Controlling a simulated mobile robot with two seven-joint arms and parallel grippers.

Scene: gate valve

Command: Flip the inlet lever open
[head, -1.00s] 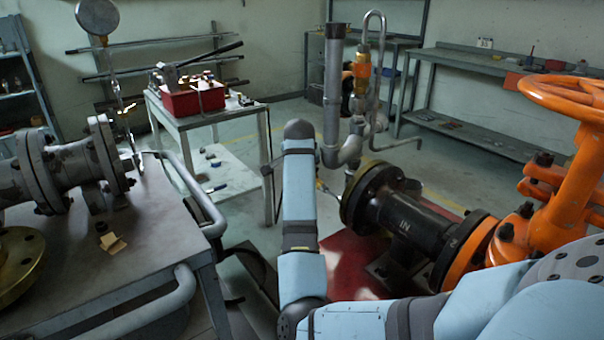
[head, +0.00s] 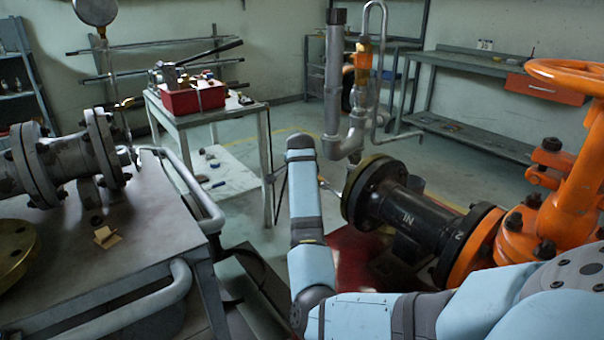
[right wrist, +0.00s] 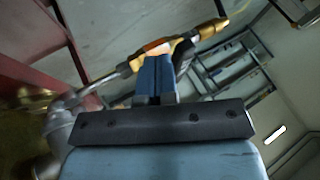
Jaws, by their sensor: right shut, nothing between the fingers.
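The inlet pipe (head: 402,212), black and marked "IN", runs from a dark flange to the orange valve body (head: 512,243) on the right. Behind it stands a grey standpipe with a brass and orange fitting (head: 363,62) on its thinner pipe. I cannot make out a lever clearly in the head view. In the right wrist view, my right gripper (right wrist: 154,76) is shut and empty, its blue fingers overlapping a thin pipe with an orange part and a brass end (right wrist: 208,28); contact cannot be told. The head view hides this gripper behind my forearm. My left gripper is not in view.
A grey workbench (head: 130,235) with flanged pipework stands at the left. A small table with a red toolbox (head: 192,97) is behind it. The orange handwheel (head: 570,72) rises at the right. Open floor lies between the small table and the standpipe.

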